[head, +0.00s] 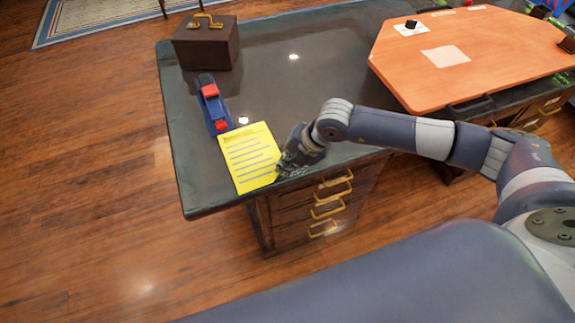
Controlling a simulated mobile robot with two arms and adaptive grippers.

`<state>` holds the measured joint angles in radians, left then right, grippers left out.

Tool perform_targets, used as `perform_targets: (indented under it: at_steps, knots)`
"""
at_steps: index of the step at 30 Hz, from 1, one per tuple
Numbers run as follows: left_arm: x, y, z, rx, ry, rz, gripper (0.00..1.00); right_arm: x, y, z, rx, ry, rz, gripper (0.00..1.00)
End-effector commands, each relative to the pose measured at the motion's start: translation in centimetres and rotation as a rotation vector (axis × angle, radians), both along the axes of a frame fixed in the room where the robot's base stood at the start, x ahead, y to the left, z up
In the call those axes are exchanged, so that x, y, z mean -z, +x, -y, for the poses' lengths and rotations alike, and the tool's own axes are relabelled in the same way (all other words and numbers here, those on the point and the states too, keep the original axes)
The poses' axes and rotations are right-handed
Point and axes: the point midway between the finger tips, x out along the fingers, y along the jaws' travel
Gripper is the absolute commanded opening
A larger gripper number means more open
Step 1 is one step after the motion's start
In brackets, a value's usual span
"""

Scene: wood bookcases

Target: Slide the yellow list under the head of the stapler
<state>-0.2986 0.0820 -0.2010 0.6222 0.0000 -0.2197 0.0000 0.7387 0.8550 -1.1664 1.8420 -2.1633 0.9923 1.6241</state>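The yellow list (250,158) lies on the dark desk top near its front left corner, with dark lines of writing on it. The blue and red stapler (213,103) stands just behind the list, its near end close to the list's far edge. I cannot tell whether the list's edge is under it. My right gripper (283,171) is at the list's right edge, low over the desk's front edge, and seems to touch or overlap the paper. Its fingers are small and dark, so I cannot tell whether they are closed on it. My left gripper is not in view.
A brown box (206,50) with a gold handle stands at the desk's back left. An orange board (480,62) with small items covers the right side. The dark desk (300,80) is clear between them. Drawers with gold handles (333,197) are below the front edge.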

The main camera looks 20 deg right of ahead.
Motion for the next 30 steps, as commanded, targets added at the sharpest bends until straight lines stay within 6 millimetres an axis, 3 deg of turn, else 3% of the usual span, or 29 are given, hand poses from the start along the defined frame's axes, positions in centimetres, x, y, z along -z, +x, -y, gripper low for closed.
perform_targets:
  at_steps: [9, 30]
  knots:
    - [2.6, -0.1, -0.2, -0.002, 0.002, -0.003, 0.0, 2.1, 1.9, -0.1, 0.002, 0.001, 0.001, 0.0]
    - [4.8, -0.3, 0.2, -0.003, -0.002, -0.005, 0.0, 1.8, 7.0, -0.5, 0.001, 0.001, 0.0, 0.0]
